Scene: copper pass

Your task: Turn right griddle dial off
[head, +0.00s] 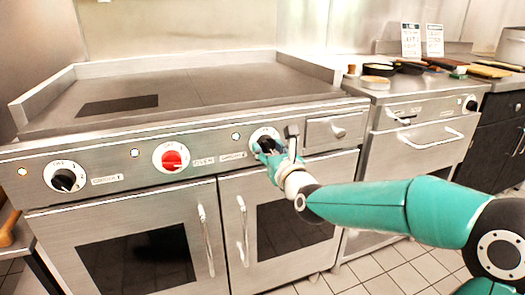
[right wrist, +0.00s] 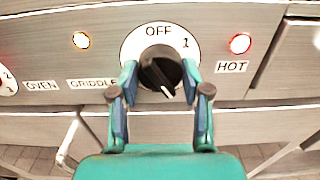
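The right griddle dial (right wrist: 160,72) is a black knob on a white plate marked OFF at the top and 1 at the upper right. Its white pointer aims down and to the right, away from OFF. In the head view the dial (head: 266,142) is on the griddle's front panel, partly covered by my right gripper (head: 268,158). In the right wrist view my right gripper (right wrist: 160,80) has one fingertip on each side of the knob, very close to it; firm contact cannot be made out. My left gripper is not in view.
A red dial (head: 171,157) and a left black dial (head: 64,178) are on the same panel. A lit red HOT lamp (right wrist: 239,43) and an orange lamp (right wrist: 81,40) flank the dial. Oven door handles (head: 243,228) stick out below. A side counter (head: 410,92) holds pans and boards.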

